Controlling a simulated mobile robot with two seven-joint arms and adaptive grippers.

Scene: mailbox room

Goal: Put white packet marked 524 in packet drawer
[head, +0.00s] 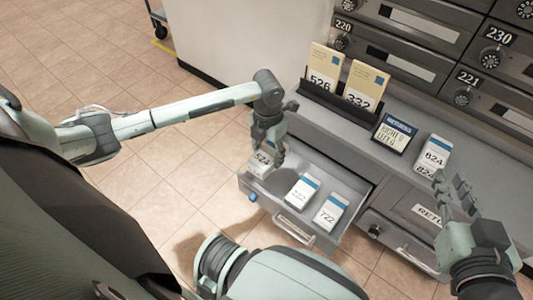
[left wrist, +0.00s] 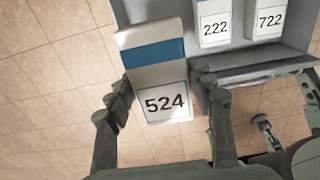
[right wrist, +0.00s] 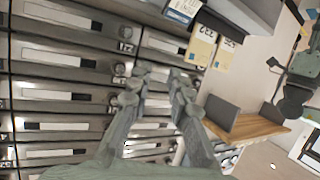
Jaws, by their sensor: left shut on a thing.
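The white packet marked 524 (left wrist: 158,75) has a blue band. My left gripper (left wrist: 165,100) is shut on it, with a finger on each side. In the head view the packet (head: 264,160) is at the left end of the open packet drawer (head: 342,177), partly hidden by my left gripper (head: 268,150). Whether it touches the drawer floor I cannot tell. Packets 222 (head: 301,191) and 722 (head: 330,211) lie in the drawer to its right. My right gripper (head: 457,190) is open and empty, near the counter's right part; its spread fingers show in the right wrist view (right wrist: 160,85).
A packet marked 824 (head: 433,154) and a small dark sign (head: 395,133) are on the counter. A dark rack (head: 338,103) holds yellow envelopes 526 (head: 322,70) and 332 (head: 364,88). Mailboxes (head: 420,60) rise behind. A closed drawer (head: 400,238) is right of the open one.

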